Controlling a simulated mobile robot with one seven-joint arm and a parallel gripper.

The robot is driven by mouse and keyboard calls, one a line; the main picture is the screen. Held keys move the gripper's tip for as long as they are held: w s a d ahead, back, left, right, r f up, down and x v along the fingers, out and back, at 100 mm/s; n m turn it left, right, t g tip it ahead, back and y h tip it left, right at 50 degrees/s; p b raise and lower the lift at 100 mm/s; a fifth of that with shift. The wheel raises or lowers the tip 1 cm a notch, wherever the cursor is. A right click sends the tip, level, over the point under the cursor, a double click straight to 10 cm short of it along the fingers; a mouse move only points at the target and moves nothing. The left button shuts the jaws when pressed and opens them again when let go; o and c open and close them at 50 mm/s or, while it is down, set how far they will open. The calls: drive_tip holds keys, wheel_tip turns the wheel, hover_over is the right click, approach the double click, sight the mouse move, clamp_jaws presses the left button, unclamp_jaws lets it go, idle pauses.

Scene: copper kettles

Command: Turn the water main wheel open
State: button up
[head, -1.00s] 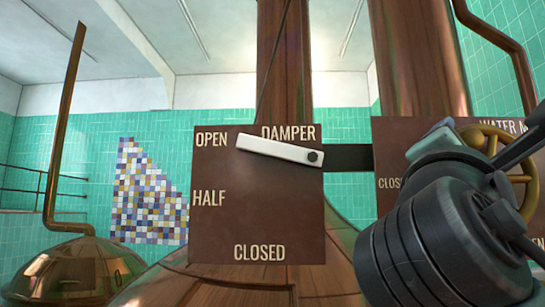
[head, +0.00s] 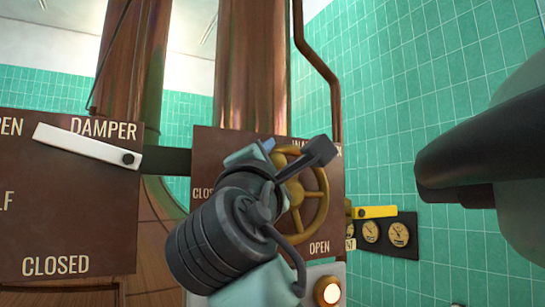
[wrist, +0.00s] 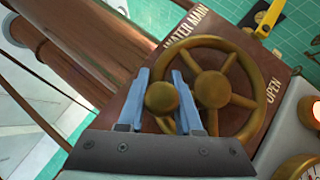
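The brass water main wheel (head: 322,207) is mounted on a brown panel (head: 230,138) with CLOSED lettering, partly hidden, at left and OPEN at lower right. My gripper (head: 267,146) is at the wheel's upper left side, and my wrist hides part of the wheel. In the wrist view the wheel (wrist: 213,88) shows its spokes and hub, with a round brass knob (wrist: 162,98) at the left of its rim. The two blue fingers of my gripper (wrist: 161,78) stand on either side of this knob and appear to be closed against it.
The damper panel (head: 60,215) with its white lever (head: 85,145) is on the left. Gauges (head: 371,231) and a yellow lever (head: 376,212) are right of the wheel. A lit round button (head: 328,291) is below. Copper columns (head: 250,70) rise behind.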

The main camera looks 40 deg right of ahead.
clamp_jaws()
idle(1.0)
